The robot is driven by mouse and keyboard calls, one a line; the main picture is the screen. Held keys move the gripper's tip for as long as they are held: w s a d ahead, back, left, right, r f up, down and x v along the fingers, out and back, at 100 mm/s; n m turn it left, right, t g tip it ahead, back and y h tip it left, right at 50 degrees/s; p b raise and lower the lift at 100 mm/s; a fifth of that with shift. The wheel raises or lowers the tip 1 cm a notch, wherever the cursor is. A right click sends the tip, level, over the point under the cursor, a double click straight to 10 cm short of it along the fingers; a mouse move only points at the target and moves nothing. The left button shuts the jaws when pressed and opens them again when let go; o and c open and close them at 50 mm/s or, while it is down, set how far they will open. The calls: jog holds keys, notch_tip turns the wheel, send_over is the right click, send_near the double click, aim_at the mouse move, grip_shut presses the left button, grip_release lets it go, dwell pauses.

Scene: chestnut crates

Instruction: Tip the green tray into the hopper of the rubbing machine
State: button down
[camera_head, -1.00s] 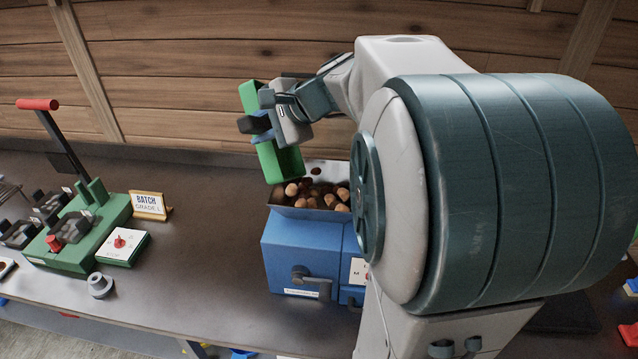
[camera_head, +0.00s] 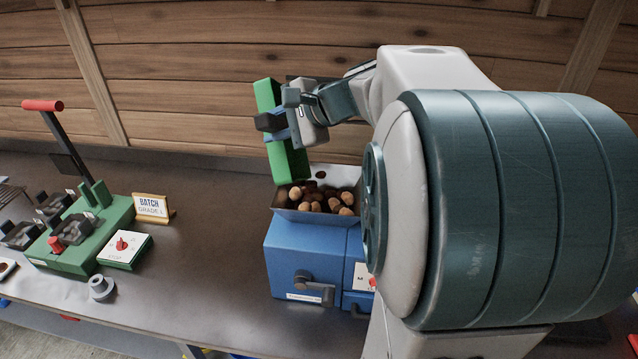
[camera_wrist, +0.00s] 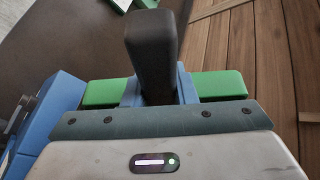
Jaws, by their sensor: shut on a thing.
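The green tray (camera_head: 287,158) is tilted steeply, its lower end at the back left edge of the hopper. My gripper (camera_head: 272,123) is shut on the tray near its middle and holds it above the hopper's left side. In the wrist view the tray (camera_wrist: 103,93) shows as a green strip behind the dark finger (camera_wrist: 152,50). The tray's inside is hidden. The rubbing machine (camera_head: 300,250) is a blue box with a crank on its front. Its grey metal hopper (camera_head: 315,216) on top holds several brown chestnuts (camera_head: 320,200).
A green lever device (camera_head: 85,235) with a red-handled lever stands at the left. Beside it are a small white-and-green dial box (camera_head: 124,250), a batch sign (camera_head: 151,206) and a grey knob-like part (camera_head: 101,288). The bench between these and the machine is clear. A plank wall (camera_head: 200,80) stands behind.

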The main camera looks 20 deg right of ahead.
jog(key=w+a+f+n+g+h+p, duration=0.1)
jog(key=w+a+f+g+h, duration=0.2)
jog(key=a, duration=0.6)
jog(key=w+a+f+n+g+h+p, duration=0.1)
jog(key=w+a+f+g+h+p, duration=0.1)
jog(key=w+a+f+g+h, duration=0.2)
jog(key=w+a+f+h, duration=0.3)
jog(key=a+f+h, duration=0.1)
jog(key=f, duration=0.4)
jog(key=shift+a+f+n+h, duration=0.3)
jog(key=shift+a+h, duration=0.1)
jog(key=shift+a, duration=0.25)
dwell(0.4)
jog(key=shift+d, duration=0.1)
dwell(0.9)
